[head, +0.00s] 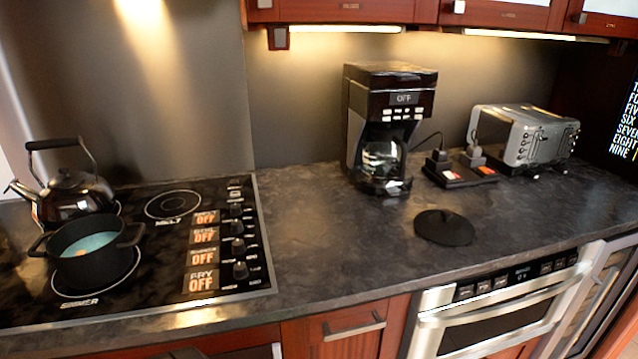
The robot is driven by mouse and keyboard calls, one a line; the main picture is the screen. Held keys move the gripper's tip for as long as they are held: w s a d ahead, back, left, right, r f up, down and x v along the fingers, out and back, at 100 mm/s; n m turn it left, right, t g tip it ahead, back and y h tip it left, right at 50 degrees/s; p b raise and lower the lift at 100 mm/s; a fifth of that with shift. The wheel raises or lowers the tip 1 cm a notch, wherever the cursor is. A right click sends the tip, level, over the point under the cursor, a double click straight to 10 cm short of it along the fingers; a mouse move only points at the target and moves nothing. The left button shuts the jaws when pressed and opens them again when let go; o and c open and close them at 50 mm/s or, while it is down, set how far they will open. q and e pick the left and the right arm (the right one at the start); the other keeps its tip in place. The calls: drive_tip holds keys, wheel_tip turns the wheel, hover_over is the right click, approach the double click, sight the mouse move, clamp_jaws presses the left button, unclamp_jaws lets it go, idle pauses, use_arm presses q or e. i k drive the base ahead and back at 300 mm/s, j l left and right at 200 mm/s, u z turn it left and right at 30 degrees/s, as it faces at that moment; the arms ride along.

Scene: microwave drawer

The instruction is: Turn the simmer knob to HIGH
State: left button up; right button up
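The black cooktop (165,265) is at the left of the head view, with a column of dark knobs along its right side. Orange OFF labels stand beside the knobs. The lowest label reads FRY, and the small word on the label above it is hard to read, probably SIMMER. The knob beside that label (237,246) is small and dark. A dark pot (90,250) with teal contents sits on the front left burner, whose marking looks like SIMMER. Neither of my grippers is in view.
A black kettle (68,195) stands behind the pot. A coffee maker (385,125) showing OFF, a toaster (525,135) and a flat black disc (444,227) are on the dark counter (330,240). A drawer microwave (500,310) is below.

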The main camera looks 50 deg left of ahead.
sight(238, 247)
drive_tip(key=u, duration=2.5)
